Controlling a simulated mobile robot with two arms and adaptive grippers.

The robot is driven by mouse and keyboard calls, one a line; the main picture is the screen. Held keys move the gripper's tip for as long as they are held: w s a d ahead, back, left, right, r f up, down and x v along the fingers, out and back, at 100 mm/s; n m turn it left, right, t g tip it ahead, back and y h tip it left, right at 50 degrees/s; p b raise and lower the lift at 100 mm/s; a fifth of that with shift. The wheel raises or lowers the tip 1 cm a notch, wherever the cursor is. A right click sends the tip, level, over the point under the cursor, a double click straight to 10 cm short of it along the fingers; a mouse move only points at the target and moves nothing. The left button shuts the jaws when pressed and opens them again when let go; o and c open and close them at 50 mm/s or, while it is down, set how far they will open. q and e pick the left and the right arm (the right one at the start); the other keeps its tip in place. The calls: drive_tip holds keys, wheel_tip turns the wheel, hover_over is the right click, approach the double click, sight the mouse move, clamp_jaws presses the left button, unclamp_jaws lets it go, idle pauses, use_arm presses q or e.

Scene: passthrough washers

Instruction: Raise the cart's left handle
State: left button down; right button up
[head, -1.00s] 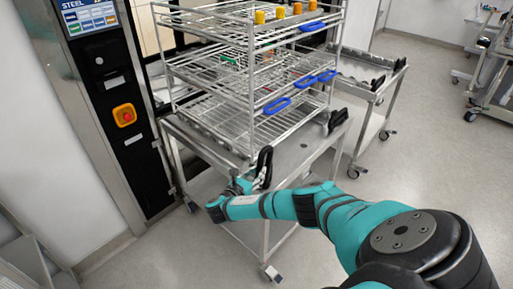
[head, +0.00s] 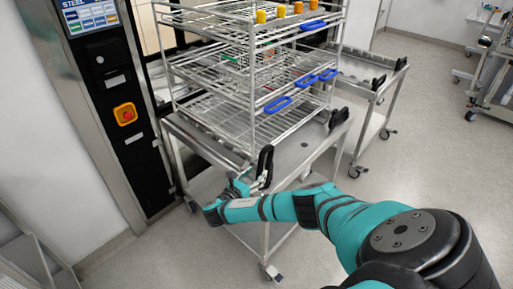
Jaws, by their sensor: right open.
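The cart (head: 292,157) is a steel trolley in the middle, in front of the washer, with a wire rack on top. Its left handle (head: 265,163) is a black upright grip at the near corner of the cart top. A similar black handle (head: 338,118) stands at the right corner. My right gripper (head: 247,184) is open, low beside the base of the left handle, at the end of my teal arm. Its fingers are small and partly hidden, so I cannot tell whether they touch the handle. My left gripper is out of view.
The tiered wire rack (head: 250,109) carries blue clips and orange caps. The washer panel (head: 110,85) with a red-and-yellow emergency button (head: 125,114) stands to the left. A second cart (head: 372,85) is behind on the right.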

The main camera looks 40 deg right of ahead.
drive_tip(key=v, duration=1)
drive_tip(key=shift+a, duration=0.3)
drive_tip(key=s+a+f+m+g+y, duration=0.1)
drive_tip(key=s+a+f+m+y, duration=0.35)
drive_tip(key=f, duration=1.05)
drive_tip(key=s+a+f+m+g+y, duration=0.15)
drive_tip(key=s+f+y, duration=0.35)
drive_tip(key=s+f, duration=0.7)
drive_tip(key=s+a+f+m+y, duration=0.3)
drive_tip(key=s+f+m, duration=0.3)
drive_tip(key=s, duration=0.8)
drive_tip(key=s+a+f+m+y, duration=0.3)
drive_tip(key=s+f+m, duration=0.3)
drive_tip(key=s+f, duration=0.4)
drive_tip(key=s+a+g, duration=0.1)
drive_tip(key=s, duration=0.3)
drive_tip(key=shift+f, duration=0.2)
drive_tip(key=shift+s, duration=0.1)
